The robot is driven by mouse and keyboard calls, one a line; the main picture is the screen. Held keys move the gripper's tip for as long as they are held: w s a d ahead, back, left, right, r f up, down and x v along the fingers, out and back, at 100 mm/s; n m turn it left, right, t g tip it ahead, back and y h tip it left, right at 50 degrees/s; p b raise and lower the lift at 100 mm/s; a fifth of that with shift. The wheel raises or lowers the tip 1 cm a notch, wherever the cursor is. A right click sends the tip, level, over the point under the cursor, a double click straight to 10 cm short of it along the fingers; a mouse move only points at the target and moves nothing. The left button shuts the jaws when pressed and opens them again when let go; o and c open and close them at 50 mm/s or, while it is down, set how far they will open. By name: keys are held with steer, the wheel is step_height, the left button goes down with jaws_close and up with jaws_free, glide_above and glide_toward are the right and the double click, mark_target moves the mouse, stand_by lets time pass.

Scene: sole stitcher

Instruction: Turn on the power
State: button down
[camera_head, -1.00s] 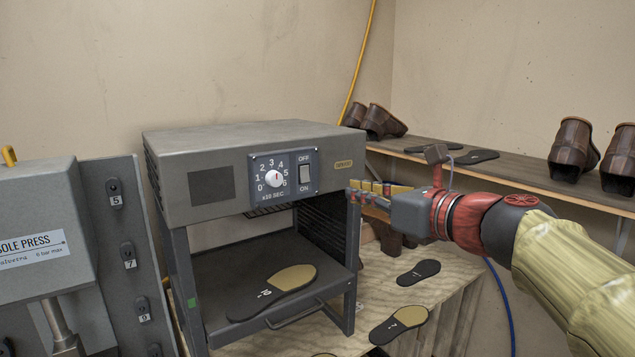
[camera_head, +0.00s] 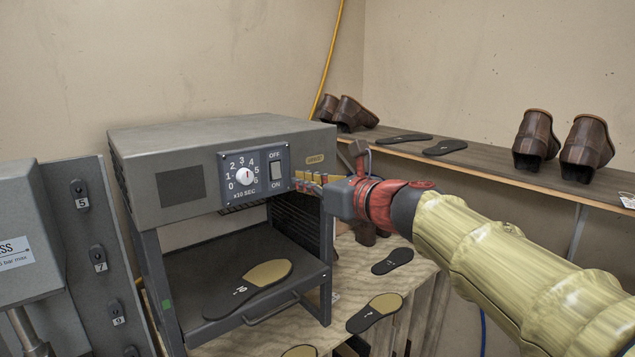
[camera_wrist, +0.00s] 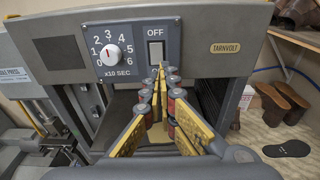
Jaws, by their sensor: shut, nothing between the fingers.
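A white timer dial (camera_head: 246,173) sits left of the switch. A dark sole (camera_head: 252,285) lies on the machine's lower tray. Brown boots (camera_head: 588,145) stand on the shelf at right. The sole press (camera_head: 18,235) stands at left.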

mark_target(280, 177)
steer(key=p+x, duration=0.1)
steer(key=x, duration=0.5)
steer(key=shift+s, duration=0.1)
